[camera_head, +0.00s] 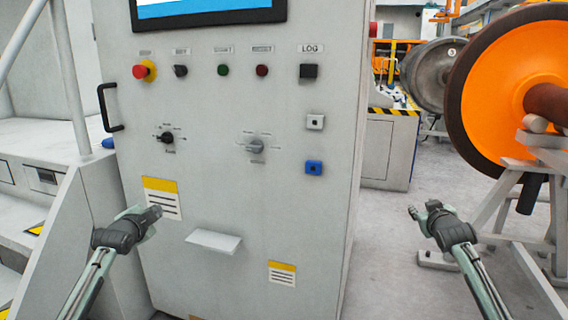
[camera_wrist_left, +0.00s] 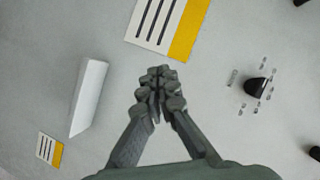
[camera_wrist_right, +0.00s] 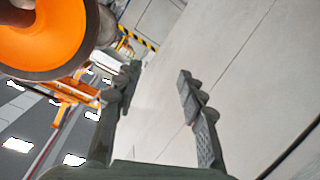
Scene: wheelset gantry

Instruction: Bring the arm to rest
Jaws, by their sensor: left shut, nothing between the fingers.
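My left gripper (camera_head: 152,212) is in front of the lower part of the grey control cabinet (camera_head: 215,100), near a yellow-and-white label (camera_head: 162,192). In the left wrist view its fingers (camera_wrist_left: 160,78) are together with nothing between them. My right gripper (camera_head: 422,209) is to the right of the cabinet, over open floor, in front of the wheelset stand. In the right wrist view its fingers (camera_wrist_right: 160,75) are spread apart and empty.
The cabinet carries a red emergency button (camera_head: 141,72), knobs, buttons and a small protruding ledge (camera_head: 213,241). An orange wheel (camera_head: 510,85) rests on a grey stand (camera_head: 500,205) at right. A stair railing (camera_head: 68,75) is at left. Grey floor (camera_head: 390,260) is clear between cabinet and stand.

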